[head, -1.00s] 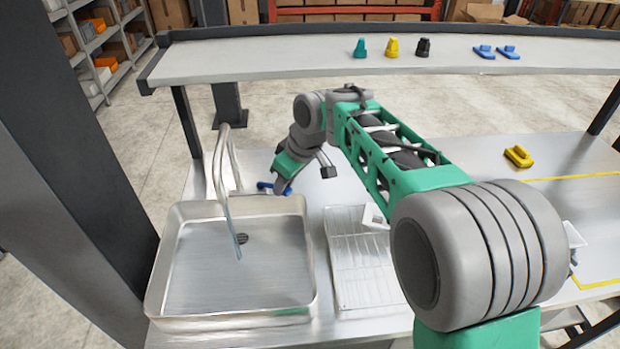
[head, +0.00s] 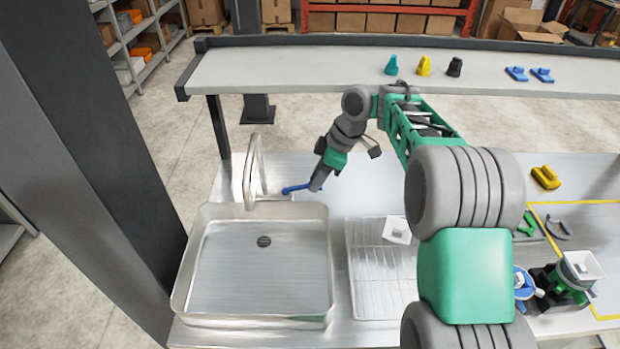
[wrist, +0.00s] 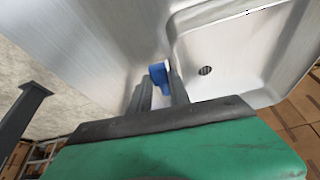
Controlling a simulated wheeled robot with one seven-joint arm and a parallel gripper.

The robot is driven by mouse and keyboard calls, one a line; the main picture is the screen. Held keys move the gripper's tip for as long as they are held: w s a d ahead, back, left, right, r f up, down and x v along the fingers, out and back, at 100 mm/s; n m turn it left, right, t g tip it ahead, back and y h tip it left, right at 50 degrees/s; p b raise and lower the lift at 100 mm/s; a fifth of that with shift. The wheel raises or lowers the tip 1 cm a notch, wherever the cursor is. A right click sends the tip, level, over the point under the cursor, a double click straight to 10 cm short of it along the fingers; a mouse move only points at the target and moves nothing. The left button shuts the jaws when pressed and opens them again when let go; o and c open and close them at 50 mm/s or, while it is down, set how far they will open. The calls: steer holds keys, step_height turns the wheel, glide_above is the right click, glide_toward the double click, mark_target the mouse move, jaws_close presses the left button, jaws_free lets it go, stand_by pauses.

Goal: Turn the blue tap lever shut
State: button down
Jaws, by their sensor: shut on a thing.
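The blue tap lever (head: 292,189) is at the back right of the sink, beside the base of the metal tap (head: 252,175). In the head view it lies nearly level and its visible part points left from my gripper (head: 314,186). My gripper is shut on the lever at its right part. In the wrist view the blue lever (wrist: 157,72) shows between the two dark fingers, partly hidden by them. No water stream shows below the tap's spout now.
The steel sink basin (head: 325,255) is empty, with a dark drain. A wire rack (head: 372,285) with a white item (head: 397,230) is to its right. A raised shelf (head: 310,72) behind holds coloured pieces. A yellow piece (head: 545,177) lies at right.

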stand_by(0.3)
steer(key=c, duration=1.2)
jaws_free()
steer(key=shift+r, duration=0.1)
steer(key=p+v, duration=0.1)
steer(key=v, duration=0.6)
steer(key=shift+r, duration=0.25)
steer(key=shift+d, duration=0.15)
steer(key=shift+c, duration=0.3)
